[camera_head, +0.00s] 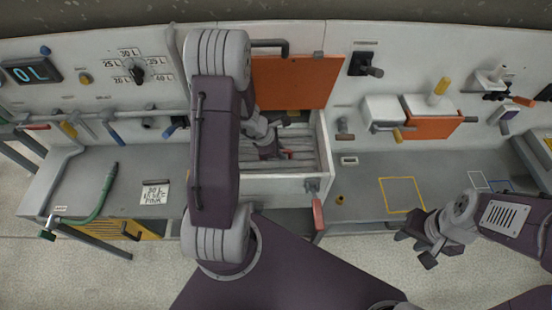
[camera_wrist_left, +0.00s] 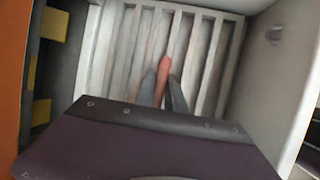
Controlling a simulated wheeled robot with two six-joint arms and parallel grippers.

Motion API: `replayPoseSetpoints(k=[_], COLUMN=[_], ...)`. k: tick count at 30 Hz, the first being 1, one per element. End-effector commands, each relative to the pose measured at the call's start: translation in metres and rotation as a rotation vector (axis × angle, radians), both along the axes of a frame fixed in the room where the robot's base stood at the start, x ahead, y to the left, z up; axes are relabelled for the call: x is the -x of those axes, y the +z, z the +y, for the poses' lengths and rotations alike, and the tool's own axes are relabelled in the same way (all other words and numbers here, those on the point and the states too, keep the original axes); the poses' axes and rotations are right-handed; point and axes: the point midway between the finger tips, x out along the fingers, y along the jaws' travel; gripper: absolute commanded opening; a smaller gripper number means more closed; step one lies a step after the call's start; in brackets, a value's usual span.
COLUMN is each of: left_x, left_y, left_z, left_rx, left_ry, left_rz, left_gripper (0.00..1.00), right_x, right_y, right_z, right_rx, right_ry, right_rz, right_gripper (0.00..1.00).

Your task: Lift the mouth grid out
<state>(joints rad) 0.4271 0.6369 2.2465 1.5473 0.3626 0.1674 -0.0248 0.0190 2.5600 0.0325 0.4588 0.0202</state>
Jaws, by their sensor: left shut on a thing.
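The mouth grid (camera_wrist_left: 205,52) is a pale slatted panel lying inside a white box-like mouth (camera_head: 322,150) below a raised orange flap (camera_head: 290,82). In the left wrist view a red handle (camera_wrist_left: 164,68) stands on the grid between my fingers. My left gripper (camera_wrist_left: 163,88) is shut on this red handle. In the head view my left gripper (camera_head: 270,150) is inside the mouth, with my own arm covering the mouth's left part. I cannot tell whether the grid is raised. My right gripper (camera_head: 425,245) is apart from the mouth at the lower right; its fingers look spread and empty.
A red lever (camera_head: 318,213) hangs at the mouth's front right corner. To the left, a bench holds a green hose (camera_head: 102,195) and a note (camera_head: 155,192). To the right, the grey shelf has a yellow-outlined square (camera_head: 402,194) and is mostly clear.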

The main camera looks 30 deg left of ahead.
Motion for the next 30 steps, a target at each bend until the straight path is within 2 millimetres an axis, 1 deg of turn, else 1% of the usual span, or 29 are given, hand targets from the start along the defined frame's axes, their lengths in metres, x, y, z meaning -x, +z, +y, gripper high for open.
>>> replayPoseSetpoints(k=[1, 30], left_x=[0.000, 0.000], left_y=[0.007, 0.064], left_z=[0.000, 0.000], left_rx=[0.000, 0.000], left_ry=[-0.001, 0.000], left_rz=[-0.002, -0.001], left_gripper=[0.00, 0.00], right_x=[0.000, 0.000], right_y=[0.006, 0.057], right_z=[0.000, 0.000], right_rx=[0.000, 0.000], right_ry=[0.000, 0.000], right_rz=[0.000, 0.000], right_gripper=[0.36, 0.36])
